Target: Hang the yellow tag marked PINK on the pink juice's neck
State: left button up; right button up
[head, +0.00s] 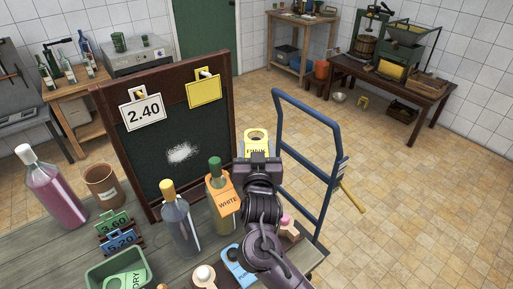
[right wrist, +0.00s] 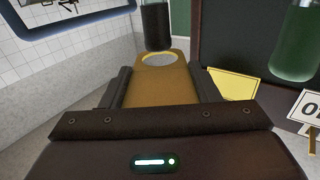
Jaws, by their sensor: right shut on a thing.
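The yellow tag (head: 256,135) has a round hole at its top and dark lettering, partly hidden, that looks like PINK. My right gripper (head: 258,157) is shut on its lower part and holds it up, right of the chalkboard. In the right wrist view the tag (right wrist: 158,86) sits between the fingers, its hole clear of them. The pink juice (head: 55,190) is a large, white-capped bottle at the far left of the table, with a bare neck. It is well away from my right gripper. My left gripper is out of view.
A chalkboard (head: 180,155) with a 2.40 card and a yellow card stands between. A yellow-capped bottle (head: 180,220) and a bottle with an orange WHITE tag (head: 226,203) stand in front. A brown pot (head: 102,184) stands near the pink juice. A blue trolley (head: 326,200) is at right.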

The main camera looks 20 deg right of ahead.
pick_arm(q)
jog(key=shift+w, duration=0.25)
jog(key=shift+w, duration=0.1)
pick_arm(e)
jog(key=shift+f, duration=0.1)
